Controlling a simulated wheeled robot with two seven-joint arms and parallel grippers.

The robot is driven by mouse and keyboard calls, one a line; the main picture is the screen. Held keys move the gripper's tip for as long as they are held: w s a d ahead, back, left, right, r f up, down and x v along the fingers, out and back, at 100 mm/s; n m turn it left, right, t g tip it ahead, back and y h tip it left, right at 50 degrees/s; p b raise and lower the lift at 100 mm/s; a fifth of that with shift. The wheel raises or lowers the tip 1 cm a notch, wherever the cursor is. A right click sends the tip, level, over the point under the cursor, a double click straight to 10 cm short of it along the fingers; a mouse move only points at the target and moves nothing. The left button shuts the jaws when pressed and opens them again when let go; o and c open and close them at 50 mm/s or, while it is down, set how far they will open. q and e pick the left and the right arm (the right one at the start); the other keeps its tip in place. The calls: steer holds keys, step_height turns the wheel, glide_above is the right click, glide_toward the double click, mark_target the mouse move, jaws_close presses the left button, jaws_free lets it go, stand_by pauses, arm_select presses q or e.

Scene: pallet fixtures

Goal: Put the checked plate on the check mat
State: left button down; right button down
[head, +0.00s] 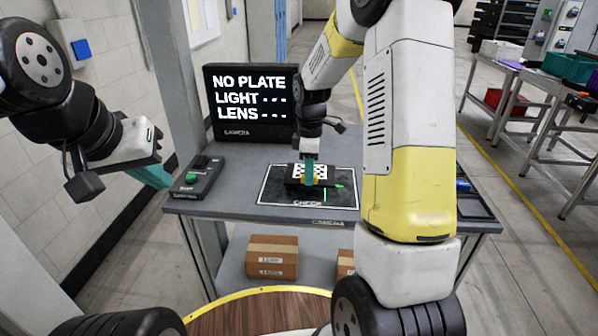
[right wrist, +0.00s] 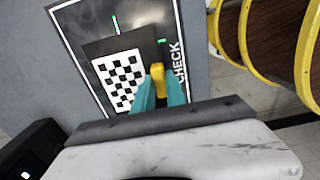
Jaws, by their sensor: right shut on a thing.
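The checked plate (head: 300,172) has a black-and-white checker pattern on a dark base and a yellow grip. It is over the black check mat (head: 277,195), within its white outline; I cannot tell whether it touches the mat. My right gripper (head: 310,180) is shut on the plate's yellow grip from above. In the right wrist view, the teal fingers (right wrist: 158,92) flank the grip, the checked plate (right wrist: 121,78) lies to the left, and the check mat (right wrist: 178,35) shows around it. My left gripper (head: 152,176) is away at the left; its finger gap is unclear.
A screen (head: 250,103) behind the mat reads NO PLATE, LIGHT and LENS with dashes. A control box (head: 196,178) with a green button stands left on the grey bench (head: 235,208). Cardboard boxes (head: 272,257) are on the lower shelf. My right arm covers the bench's right part.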

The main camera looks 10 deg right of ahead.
steer(key=shift+w, duration=0.3)
steer(key=shift+w+f, duration=0.2)
steer(key=shift+f, duration=1.55)
steer(key=c, duration=1.4)
jaws_free()
steer(key=shift+f, duration=0.2)
steer(key=shift+o, duration=0.2)
